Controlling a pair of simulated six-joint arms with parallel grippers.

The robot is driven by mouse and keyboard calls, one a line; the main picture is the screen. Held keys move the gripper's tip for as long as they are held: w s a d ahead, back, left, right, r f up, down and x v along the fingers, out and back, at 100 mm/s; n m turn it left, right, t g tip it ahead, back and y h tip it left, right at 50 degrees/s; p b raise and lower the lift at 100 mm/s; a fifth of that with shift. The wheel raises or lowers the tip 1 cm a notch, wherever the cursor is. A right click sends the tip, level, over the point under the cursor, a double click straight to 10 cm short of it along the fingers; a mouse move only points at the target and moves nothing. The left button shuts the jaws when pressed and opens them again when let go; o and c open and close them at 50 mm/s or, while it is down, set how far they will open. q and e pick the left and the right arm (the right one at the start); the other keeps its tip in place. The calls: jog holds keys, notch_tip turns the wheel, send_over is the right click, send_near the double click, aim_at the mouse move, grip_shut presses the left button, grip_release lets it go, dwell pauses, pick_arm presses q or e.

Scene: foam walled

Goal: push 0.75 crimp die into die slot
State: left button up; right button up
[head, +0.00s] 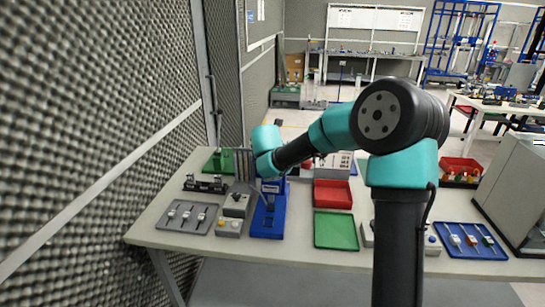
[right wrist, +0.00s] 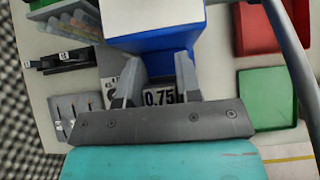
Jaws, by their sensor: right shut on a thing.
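The 0.75 crimp die (right wrist: 160,97) shows as a dark block with a white "0.75" label between my right gripper's fingers in the right wrist view. My right gripper (right wrist: 157,78) is shut on it. The blue press (right wrist: 155,42) with its pale top stands just beyond the fingers; the die slot is hidden. In the head view my right arm reaches across to the blue press (head: 268,222), and my gripper (head: 262,192) is at its front left. The die cannot be made out there. I cannot tell whether the die touches the slot. My left gripper is not in view.
A grey box (head: 236,205) and a button box (head: 228,228) stand left of the press, close by. A grey tray (head: 172,226) with several small parts lies further left. A red tray (head: 333,194) and an empty green tray (head: 336,230) lie right of the press.

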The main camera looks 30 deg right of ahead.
jog(key=shift+f, duration=0.65)
jog(key=o, duration=1.1)
jog(key=shift+f, duration=0.1)
jog(key=shift+c, duration=0.2)
jog(key=v, duration=1.7)
jog(key=shift+r, duration=0.2)
jog(key=shift+s+a, duration=0.1)
